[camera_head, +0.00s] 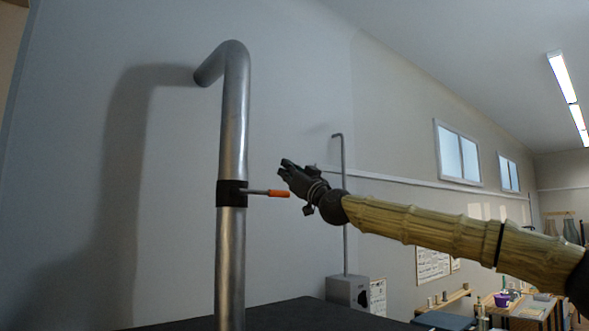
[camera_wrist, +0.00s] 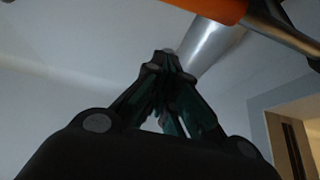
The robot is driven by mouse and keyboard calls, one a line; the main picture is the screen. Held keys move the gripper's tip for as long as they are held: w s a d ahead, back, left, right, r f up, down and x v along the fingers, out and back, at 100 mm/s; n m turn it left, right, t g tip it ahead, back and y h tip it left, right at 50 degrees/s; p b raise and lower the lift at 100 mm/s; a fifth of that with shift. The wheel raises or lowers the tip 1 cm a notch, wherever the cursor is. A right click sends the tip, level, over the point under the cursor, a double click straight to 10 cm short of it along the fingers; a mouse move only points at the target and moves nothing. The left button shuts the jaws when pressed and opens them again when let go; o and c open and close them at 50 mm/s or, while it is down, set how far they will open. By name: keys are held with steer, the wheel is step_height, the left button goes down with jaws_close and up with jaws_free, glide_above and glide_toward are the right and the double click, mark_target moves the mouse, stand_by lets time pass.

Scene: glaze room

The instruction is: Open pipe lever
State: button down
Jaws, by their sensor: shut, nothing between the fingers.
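A tall grey metal pipe (camera_head: 233,130) stands at the left of the head view and bends toward the wall at its top. A black collar (camera_head: 231,193) on it carries a thin lever that sticks out to the right, roughly level, with an orange tip (camera_head: 278,193). My gripper (camera_head: 284,167) is shut and empty, just right of and slightly above the orange tip. In the wrist view the closed fingers (camera_wrist: 166,62) point up toward the pipe (camera_wrist: 215,45), and the orange handle (camera_wrist: 205,8) crosses the top edge. I cannot tell whether they touch.
A thinner pipe (camera_head: 344,230) rises from a grey box (camera_head: 347,291) behind my arm. A dark surface (camera_head: 290,315) lies along the bottom. A workbench with items (camera_head: 515,308) is far right.

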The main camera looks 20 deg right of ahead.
steer(key=f, duration=0.1)
steer(key=f+p, duration=0.2)
steer(key=f, duration=0.1)
steer(key=shift+w, duration=0.3)
